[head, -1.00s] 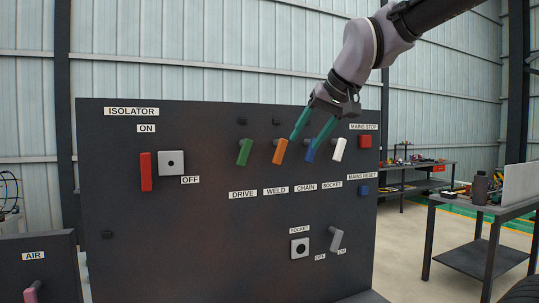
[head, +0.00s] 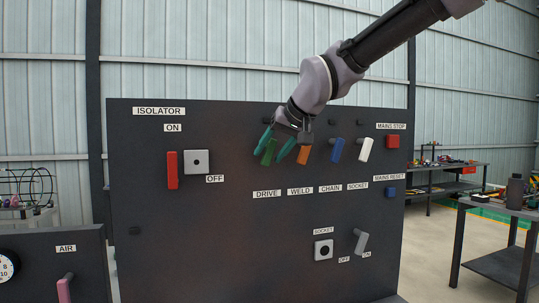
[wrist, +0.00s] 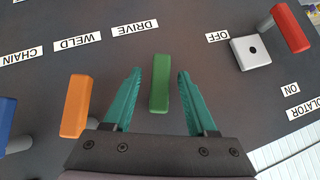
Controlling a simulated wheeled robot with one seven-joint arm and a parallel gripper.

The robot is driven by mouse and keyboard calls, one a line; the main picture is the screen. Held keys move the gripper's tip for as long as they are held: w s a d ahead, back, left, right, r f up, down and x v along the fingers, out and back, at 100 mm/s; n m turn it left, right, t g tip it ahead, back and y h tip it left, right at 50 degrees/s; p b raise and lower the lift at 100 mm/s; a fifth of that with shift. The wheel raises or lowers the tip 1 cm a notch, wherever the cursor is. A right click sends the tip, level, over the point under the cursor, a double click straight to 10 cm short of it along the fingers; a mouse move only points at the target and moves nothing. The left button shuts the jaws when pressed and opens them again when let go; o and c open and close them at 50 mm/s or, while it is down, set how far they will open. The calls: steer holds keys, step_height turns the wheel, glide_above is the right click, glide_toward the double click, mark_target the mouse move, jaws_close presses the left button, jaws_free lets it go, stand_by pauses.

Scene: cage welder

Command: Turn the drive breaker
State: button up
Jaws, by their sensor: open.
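The drive breaker is a green lever (head: 269,152) on the dark panel, above the DRIVE label (head: 267,194). It also shows in the wrist view (wrist: 159,83), upright in the picture. My gripper (head: 274,146) is open, with its two teal fingers on either side of the green lever. In the wrist view my gripper (wrist: 157,85) has a gap between each finger and the lever, with the left finger between the green lever and the orange one. Whether the fingertips reach past the lever's face I cannot tell.
The orange weld lever (head: 302,152) stands close to the right finger in the head view. The blue chain lever (head: 337,150) and white socket lever (head: 366,149) are further right. The red isolator handle (head: 172,170) is at the left.

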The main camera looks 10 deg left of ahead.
steer(key=shift+w+a+f, duration=0.25)
steer(key=shift+a+f, duration=0.05)
steer(key=shift+f, duration=0.05)
jaws_close()
steer(key=shift+h, duration=0.3)
steer(key=h, duration=0.1)
steer(key=n+t+h, duration=0.1)
steer(key=d+n, duration=0.1)
steer(key=shift+w+f+t+h, duration=0.1)
steer(key=shift+w+t+h, duration=0.15)
steer(key=shift+t+h, duration=0.15)
steer(key=shift+w+d+n+t+h, duration=0.1)
steer(key=shift+d+n+t+h, duration=0.05)
steer(key=shift+n+t+h, duration=0.25)
steer(key=shift+w+d+n+t+h, duration=0.1)
steer(key=shift+n+t+h, duration=0.2)
steer(key=shift+h, duration=0.2)
